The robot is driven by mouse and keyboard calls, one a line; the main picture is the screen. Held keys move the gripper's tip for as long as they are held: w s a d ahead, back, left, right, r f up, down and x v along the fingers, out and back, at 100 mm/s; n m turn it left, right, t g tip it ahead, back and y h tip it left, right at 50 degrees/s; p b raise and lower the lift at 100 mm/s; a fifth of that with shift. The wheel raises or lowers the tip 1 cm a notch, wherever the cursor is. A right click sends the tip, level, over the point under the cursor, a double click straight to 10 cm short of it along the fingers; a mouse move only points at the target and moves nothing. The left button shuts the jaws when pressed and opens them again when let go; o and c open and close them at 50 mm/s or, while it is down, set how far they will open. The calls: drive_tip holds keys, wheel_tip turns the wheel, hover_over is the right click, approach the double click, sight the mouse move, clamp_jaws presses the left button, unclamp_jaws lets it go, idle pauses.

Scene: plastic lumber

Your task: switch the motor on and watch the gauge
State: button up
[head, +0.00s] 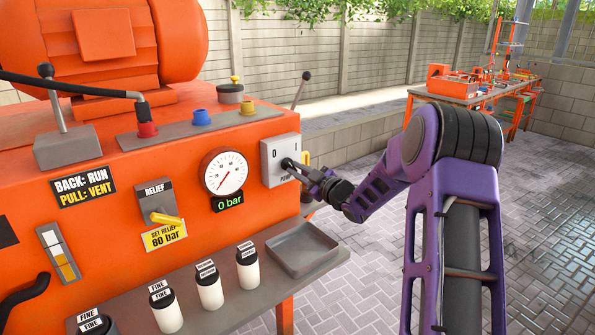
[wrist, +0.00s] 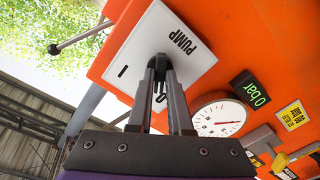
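The motor switch is a grey-white plate (head: 279,152) marked PUMP, O and I on the orange machine's front; it also shows in the wrist view (wrist: 178,25). My gripper (head: 291,166) is at the switch, its fingertips (wrist: 158,72) closed around the dark switch knob (wrist: 159,60). The fingers partly cover the knob, and I cannot tell its setting. The round white gauge (head: 223,172) is left of the switch, its red needle pointing to the lower left. The green digital display (head: 228,202) below it reads 0 bar. The gauge also shows in the wrist view (wrist: 218,119).
Left of the gauge is a yellow relief lever (head: 166,219) labelled 80 bar. A black-knobbed lever (head: 58,100) stands farther left. Below, a shelf holds several labelled bottles (head: 209,286) and an empty grey tray (head: 303,250). Paved floor lies open at right; an orange workbench (head: 463,91) stands behind.

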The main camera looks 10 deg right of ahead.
clamp_jaws()
drive_tip(key=shift+m, duration=0.4)
drive_tip(key=m+p, duration=0.2)
drive_tip(key=m, duration=0.3)
drive_tip(key=shift+r+m+p, duration=0.1)
drive_tip(key=shift+m+p, duration=0.2)
drive_tip(key=m+p, duration=0.2)
drive_tip(key=m, duration=0.2)
drive_tip(key=shift+m+p, duration=0.65)
drive_tip(key=shift+m, duration=1.05)
drive_tip(key=o, duration=0.5)
unclamp_jaws()
drive_tip(key=shift+o, duration=0.2)
drive_tip(key=shift+s, duration=0.15)
